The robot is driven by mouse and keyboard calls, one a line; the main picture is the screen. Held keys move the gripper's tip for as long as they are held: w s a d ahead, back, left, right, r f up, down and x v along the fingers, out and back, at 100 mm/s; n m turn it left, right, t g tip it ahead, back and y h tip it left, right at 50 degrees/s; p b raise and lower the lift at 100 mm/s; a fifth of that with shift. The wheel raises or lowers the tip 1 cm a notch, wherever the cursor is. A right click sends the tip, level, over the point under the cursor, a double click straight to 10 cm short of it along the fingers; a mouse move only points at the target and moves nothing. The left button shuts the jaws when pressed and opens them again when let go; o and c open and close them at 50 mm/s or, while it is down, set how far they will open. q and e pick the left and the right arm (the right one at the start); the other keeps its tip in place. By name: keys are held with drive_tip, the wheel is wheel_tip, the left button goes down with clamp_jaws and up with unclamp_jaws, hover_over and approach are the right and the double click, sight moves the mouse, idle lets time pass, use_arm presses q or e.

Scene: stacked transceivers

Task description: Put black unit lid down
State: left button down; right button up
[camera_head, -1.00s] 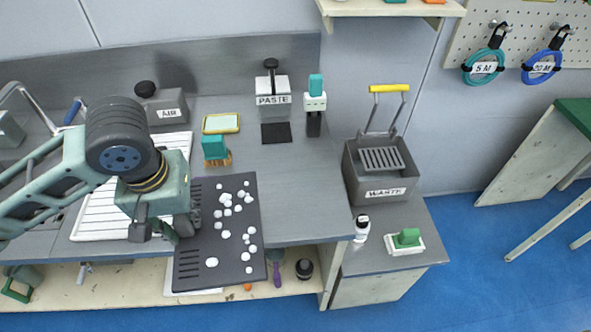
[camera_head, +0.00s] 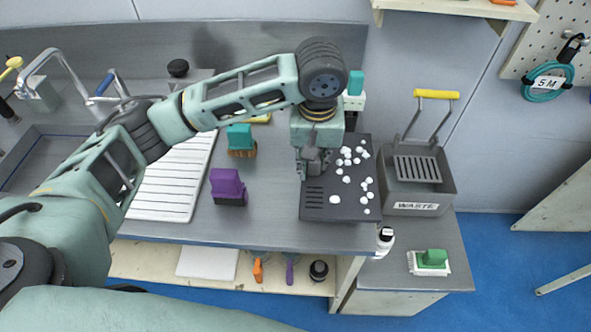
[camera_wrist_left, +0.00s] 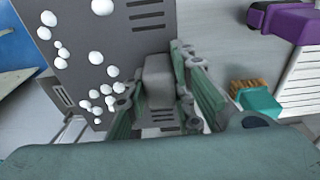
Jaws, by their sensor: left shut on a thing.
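The black unit lid (camera_head: 350,208) is a dark flat plate with slots along its left side and several white blobs on top. In the head view it is at the right end of the bench, just left of the waste bin. My left gripper (camera_head: 314,168) is shut on a grey block on the lid, near its slotted side. In the left wrist view the block (camera_wrist_left: 158,80) sits between my fingers, with the lid (camera_wrist_left: 135,48) beyond. I cannot tell whether the lid touches the bench. My right gripper is not in view.
The waste bin (camera_head: 415,207) stands close to the lid's right. A purple brush (camera_head: 228,185) and a teal brush (camera_head: 241,138) stand to the left, beside the white draining board (camera_head: 172,190). A white bottle (camera_head: 385,240) is near the front right. Bench between purple brush and lid is clear.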

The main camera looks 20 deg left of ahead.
use_arm(q)
drive_tip(key=a+f, duration=0.1)
drive_tip(key=a, duration=0.1)
drive_tip(key=w+a+f, duration=0.1)
drive_tip(key=a+f, duration=0.1)
drive_tip(key=a, duration=0.1)
drive_tip(key=a+f+p, duration=0.1)
drive_tip(key=a+f, duration=0.1)
drive_tip(key=a, duration=0.1)
drive_tip(key=shift+w+a, duration=0.2)
drive_tip(key=shift+w, duration=0.2)
drive_tip(key=shift+f+p, duration=0.35)
drive_tip(key=shift+f, duration=1.65)
drive_tip(key=c, duration=1.5)
unclamp_jaws()
drive_tip(key=shift+f, duration=0.1)
